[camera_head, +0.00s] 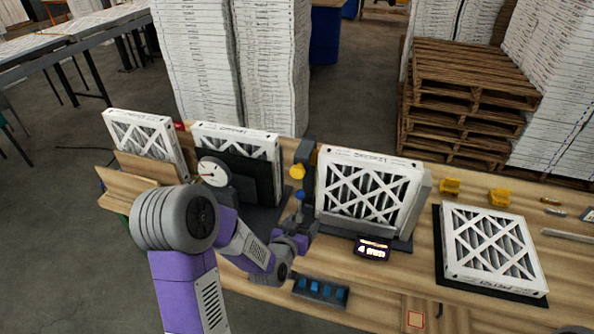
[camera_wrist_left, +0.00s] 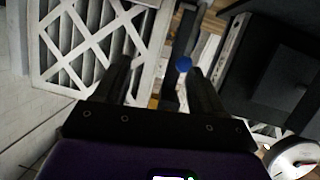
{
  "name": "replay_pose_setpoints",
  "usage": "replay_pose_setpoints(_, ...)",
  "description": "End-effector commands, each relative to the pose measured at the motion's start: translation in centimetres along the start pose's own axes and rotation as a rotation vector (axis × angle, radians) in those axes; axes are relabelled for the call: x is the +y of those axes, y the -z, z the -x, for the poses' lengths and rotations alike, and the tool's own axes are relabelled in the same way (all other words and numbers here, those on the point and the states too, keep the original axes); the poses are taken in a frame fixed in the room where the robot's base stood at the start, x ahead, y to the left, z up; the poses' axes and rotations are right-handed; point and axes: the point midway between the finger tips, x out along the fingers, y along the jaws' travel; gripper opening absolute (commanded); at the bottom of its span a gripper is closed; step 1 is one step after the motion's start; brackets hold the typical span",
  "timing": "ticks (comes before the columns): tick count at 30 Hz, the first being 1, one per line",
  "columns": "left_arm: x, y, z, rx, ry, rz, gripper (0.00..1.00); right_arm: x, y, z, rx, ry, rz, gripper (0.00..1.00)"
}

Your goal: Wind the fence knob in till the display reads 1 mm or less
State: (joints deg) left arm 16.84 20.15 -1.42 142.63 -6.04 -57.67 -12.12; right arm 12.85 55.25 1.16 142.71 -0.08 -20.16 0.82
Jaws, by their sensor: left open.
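A small blue round knob (camera_head: 300,194) stands in the gap between the middle filter stand and the filter at its right. In the left wrist view the blue knob (camera_wrist_left: 183,65) shows between my finger lines, nearer the right finger. A yellow knob (camera_head: 297,171) sits just behind it; I cannot tell from a label which is the fence knob. The display (camera_head: 372,249) at the front of the right stand is lit and seems to read 4 mm. My left gripper (camera_head: 303,222) is open and empty, just in front of the blue knob. My right gripper is out of view.
A boxed filter (camera_head: 368,187) stands upright behind the display. Another filter (camera_head: 490,247) lies flat at the right. A round dial (camera_head: 213,171) stands left of my gripper. A dark tray with blue pieces (camera_head: 321,291) lies near the front edge.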

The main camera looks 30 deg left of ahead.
Motion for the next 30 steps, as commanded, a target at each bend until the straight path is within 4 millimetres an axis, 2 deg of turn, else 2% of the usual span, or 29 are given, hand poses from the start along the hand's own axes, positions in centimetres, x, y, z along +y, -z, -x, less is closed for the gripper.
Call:
replay_pose_setpoints(1, -1.1, 3.4, 0.7, 0.101, 0.028, -0.025, 0.7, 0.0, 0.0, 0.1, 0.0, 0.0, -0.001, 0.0)
replay_pose_setpoints(3, -2.1, 6.7, 1.6, 0.205, 0.056, -0.052, 0.7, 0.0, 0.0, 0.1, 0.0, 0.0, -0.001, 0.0)
replay_pose_setpoints(7, -3.1, 10.1, 2.8, 0.312, 0.09, -0.082, 0.7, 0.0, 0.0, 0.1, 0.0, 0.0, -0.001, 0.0)
replay_pose_setpoints(11, -3.4, 11.2, 2.3, 0.337, 0.098, -0.09, 0.7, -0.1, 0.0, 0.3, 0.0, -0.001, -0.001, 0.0)
replay_pose_setpoints(18, -3.7, 12.3, -1.2, 0.334, 0.097, -0.089, 0.7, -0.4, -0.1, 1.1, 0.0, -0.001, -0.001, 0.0)
replay_pose_setpoints(24, -3.9, 13.0, -3.3, 0.332, 0.096, -0.088, 0.7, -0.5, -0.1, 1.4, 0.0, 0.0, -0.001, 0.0)
replay_pose_setpoints(30, -3.9, 13.2, -4.0, 0.333, 0.096, -0.088, 0.7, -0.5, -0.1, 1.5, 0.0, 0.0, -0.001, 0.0)
